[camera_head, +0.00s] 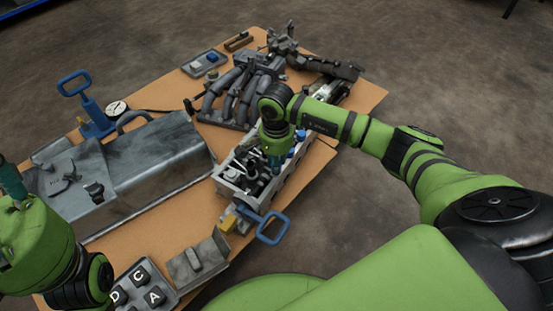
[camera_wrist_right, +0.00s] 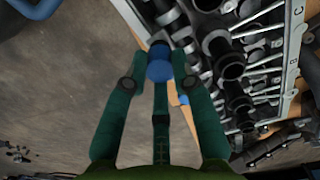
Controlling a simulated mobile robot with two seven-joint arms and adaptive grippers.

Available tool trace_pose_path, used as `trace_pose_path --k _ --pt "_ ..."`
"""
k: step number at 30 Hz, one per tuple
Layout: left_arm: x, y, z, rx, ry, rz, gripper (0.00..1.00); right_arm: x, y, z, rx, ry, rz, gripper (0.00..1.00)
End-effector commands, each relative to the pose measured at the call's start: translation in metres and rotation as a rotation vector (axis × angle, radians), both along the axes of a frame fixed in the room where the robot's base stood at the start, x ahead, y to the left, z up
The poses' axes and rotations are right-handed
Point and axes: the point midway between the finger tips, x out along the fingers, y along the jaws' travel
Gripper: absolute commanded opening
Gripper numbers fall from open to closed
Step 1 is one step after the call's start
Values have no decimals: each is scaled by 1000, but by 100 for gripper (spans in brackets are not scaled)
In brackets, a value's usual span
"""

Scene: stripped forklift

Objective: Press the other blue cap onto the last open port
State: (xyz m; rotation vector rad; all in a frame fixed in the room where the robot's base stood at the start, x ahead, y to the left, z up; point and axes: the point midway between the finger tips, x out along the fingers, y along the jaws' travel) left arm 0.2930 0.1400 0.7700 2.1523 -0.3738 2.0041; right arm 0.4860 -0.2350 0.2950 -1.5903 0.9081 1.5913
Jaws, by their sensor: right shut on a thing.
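My right gripper (camera_head: 274,160) points down over the grey engine block with open tube ports (camera_head: 228,188) in the head view. In the right wrist view its teal fingers (camera_wrist_right: 158,72) are shut on a round blue cap (camera_wrist_right: 158,64). The block (camera_wrist_right: 290,60) lies to the right of the cap there, with dark round tubes (camera_wrist_right: 231,66) and letters along its edge. The cap looks apart from these tubes. A blue piece (camera_head: 300,136) shows beside the gripper on the block in the head view. The left gripper (camera_head: 10,182) is cut off at the left edge.
A large grey metal cover (camera_head: 155,160) lies left of the block. A pipe manifold (camera_head: 240,90) stands behind. A blue-handled tool (camera_head: 270,225) is in front, near lettered keys (camera_head: 140,285). A tray (camera_head: 205,62) sits at the back.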

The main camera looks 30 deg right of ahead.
Motion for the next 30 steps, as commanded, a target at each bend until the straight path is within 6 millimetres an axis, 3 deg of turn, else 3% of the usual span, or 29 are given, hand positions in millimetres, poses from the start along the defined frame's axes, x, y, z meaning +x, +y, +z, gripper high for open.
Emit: trace_pose_path --k 5,30 --pt "0 0 -7 1 2 -1 48 0 0 -8 -1 -1 0 13" --pt "1 -1 -10 2 4 -1 48 0 -1 -9 -1 0 0 13"
